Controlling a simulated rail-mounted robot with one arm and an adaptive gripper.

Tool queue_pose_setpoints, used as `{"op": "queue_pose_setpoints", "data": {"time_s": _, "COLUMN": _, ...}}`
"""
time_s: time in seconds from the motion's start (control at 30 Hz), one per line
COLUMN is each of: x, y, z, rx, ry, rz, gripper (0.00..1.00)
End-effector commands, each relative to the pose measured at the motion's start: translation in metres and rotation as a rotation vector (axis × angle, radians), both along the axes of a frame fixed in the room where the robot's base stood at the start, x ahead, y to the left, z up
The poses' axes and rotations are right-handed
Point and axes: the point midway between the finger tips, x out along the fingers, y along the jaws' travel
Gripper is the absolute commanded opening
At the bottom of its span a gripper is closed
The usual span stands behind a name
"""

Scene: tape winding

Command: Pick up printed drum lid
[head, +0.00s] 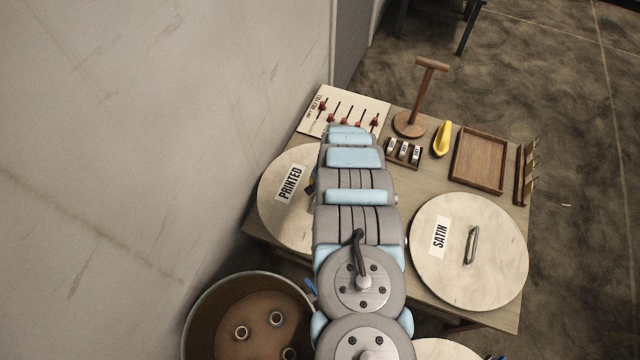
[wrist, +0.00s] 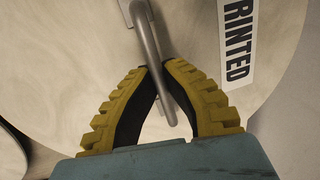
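The printed drum lid (head: 286,219) is a pale round disc with a "PRINTED" label, at the table's left side in the head view. My arm covers its right part and its handle there. In the wrist view the lid (wrist: 60,75) fills most of the picture, and its grey metal bar handle (wrist: 146,38) runs down between my fingers. My gripper (wrist: 159,68) has yellow ribbed fingers with black pads. Its fingertips are closed in on the handle, one on each side. I cannot tell whether the lid rests on the table or is slightly raised.
The satin lid (head: 480,275) lies on the table's right front. An open drum (head: 196,318) with several spools stands at the lower left, near the wall. A peg board (head: 313,122), wooden stand (head: 420,95), yellow tool (head: 442,139) and wooden tray (head: 480,160) line the back.

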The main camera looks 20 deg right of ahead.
Motion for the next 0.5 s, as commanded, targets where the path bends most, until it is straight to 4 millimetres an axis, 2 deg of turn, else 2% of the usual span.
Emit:
{"op": "queue_pose_setpoints", "data": {"time_s": 0.1, "x": -0.005, "y": 0.002, "z": 0.011, "rx": 0.001, "ry": 0.0, "rz": -0.002, "gripper": 0.0}}
{"op": "queue_pose_setpoints", "data": {"time_s": 0.47, "x": -0.033, "y": 0.011, "z": 0.026, "rx": 0.0, "ry": 0.001, "rz": -0.002, "gripper": 0.0}}
{"op": "queue_pose_setpoints", "data": {"time_s": 0.5, "x": -0.038, "y": 0.014, "z": 0.032, "rx": 0.001, "ry": 0.004, "rz": -0.001, "gripper": 0.0}}
